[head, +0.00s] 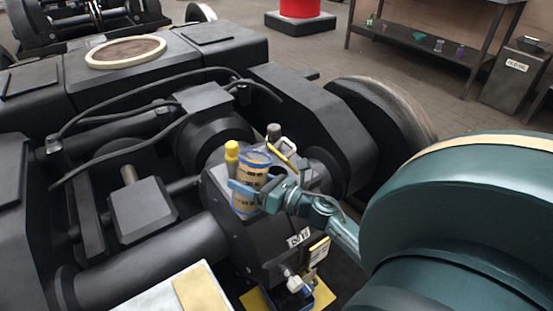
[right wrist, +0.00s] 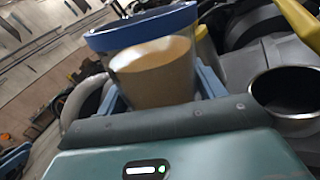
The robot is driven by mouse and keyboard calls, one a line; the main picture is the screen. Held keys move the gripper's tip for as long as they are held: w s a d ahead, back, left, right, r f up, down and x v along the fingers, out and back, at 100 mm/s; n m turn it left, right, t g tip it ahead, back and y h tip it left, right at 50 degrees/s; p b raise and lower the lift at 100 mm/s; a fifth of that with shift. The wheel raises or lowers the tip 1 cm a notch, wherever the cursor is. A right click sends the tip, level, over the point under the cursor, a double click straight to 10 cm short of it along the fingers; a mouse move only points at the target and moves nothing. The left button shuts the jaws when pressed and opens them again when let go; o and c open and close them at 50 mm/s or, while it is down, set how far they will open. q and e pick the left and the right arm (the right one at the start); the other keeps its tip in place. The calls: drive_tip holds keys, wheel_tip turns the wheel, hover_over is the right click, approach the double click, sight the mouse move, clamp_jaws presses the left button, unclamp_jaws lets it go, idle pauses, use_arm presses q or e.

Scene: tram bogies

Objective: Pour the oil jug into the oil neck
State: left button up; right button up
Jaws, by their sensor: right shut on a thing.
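The oil jug (head: 252,167) is a clear vessel with a blue rim and amber oil inside. It looks about upright in the head view, above the dark gear housing. My right gripper (head: 260,190) is shut on it, with blue fingers on its sides. In the right wrist view, the jug (right wrist: 150,72) stands between the fingers, with oil still in it. The oil neck (right wrist: 288,95) is an open grey metal ring with a dark inside, right of the jug and apart from it. In the head view, the neck (head: 286,147) is partly hidden behind jug and gripper. My left gripper is not in view.
A yellow-topped post (head: 231,152) stands close behind the jug, and a yellow bar (head: 284,153) is near the neck. Black hoses (head: 130,150) cross the bogie frame. A large wheel (head: 385,115) stands to the right. A shelf table (head: 440,50) is at the back right.

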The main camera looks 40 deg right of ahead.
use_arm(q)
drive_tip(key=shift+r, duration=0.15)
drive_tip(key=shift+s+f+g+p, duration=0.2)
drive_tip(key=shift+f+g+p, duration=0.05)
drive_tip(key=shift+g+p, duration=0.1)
use_arm(e)
drive_tip(key=shift+w+d+r+m, duration=0.15)
drive_tip(key=shift+d+m, duration=0.3)
drive_tip(key=shift+m, duration=0.55)
drive_tip(key=shift+d+m+t, duration=0.3)
drive_tip(key=shift+d+m, duration=0.05)
drive_tip(key=shift+m, duration=0.25)
use_arm(q)
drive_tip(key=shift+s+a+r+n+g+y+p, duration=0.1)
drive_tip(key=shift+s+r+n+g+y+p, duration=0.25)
drive_tip(key=shift+p, duration=0.4)
use_arm(e)
drive_tip(key=shift+r+m, duration=0.3)
drive_tip(key=shift+m, duration=0.2)
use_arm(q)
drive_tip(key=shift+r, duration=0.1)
use_arm(e)
drive_tip(key=shift+w+r+m, duration=0.1)
drive_tip(key=shift+m, duration=0.2)
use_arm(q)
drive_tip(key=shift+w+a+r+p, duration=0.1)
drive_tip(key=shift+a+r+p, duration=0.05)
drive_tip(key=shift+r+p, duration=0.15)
